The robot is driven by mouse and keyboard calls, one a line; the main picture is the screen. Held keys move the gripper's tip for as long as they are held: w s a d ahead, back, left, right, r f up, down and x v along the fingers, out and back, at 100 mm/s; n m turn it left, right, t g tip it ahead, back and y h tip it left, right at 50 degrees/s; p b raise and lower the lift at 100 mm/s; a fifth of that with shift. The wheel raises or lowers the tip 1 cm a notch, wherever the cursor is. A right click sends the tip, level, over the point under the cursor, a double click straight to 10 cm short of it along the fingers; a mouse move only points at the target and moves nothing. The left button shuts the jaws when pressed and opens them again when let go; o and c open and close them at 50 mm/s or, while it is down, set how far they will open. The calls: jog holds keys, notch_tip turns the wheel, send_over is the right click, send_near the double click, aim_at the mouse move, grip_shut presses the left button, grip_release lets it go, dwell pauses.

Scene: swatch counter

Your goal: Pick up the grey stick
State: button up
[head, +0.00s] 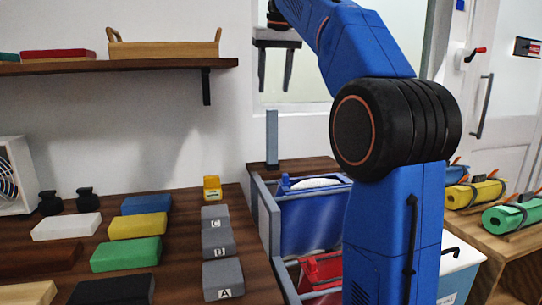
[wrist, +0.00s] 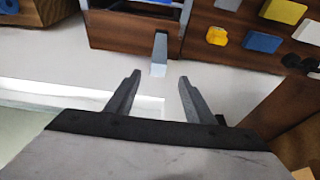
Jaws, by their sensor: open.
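In the wrist view my gripper (wrist: 160,79) is also open and empty.
Grey blocks lettered A (head: 223,279), B (head: 219,246) and C (head: 215,217), with coloured blocks, lie on the counter at left. A blue bin (head: 312,222) stands right of the stick. A wall shelf (head: 120,66) holds a wooden tray (head: 165,48).

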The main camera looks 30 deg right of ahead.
send_over(271, 128)
jog(key=x, duration=0.3)
jog(key=s+x, duration=0.1)
jog(key=x, duration=0.2)
jog(key=s+x, duration=0.1)
jog(key=x, duration=0.2)
jog(key=shift+w+f, duration=0.1)
jog(key=shift+f, duration=0.25)
jog(key=shift+x, duration=2.9)
jog(key=shift+d, duration=0.15)
grip_shut()
notch_tip(271, 128, up, 10)
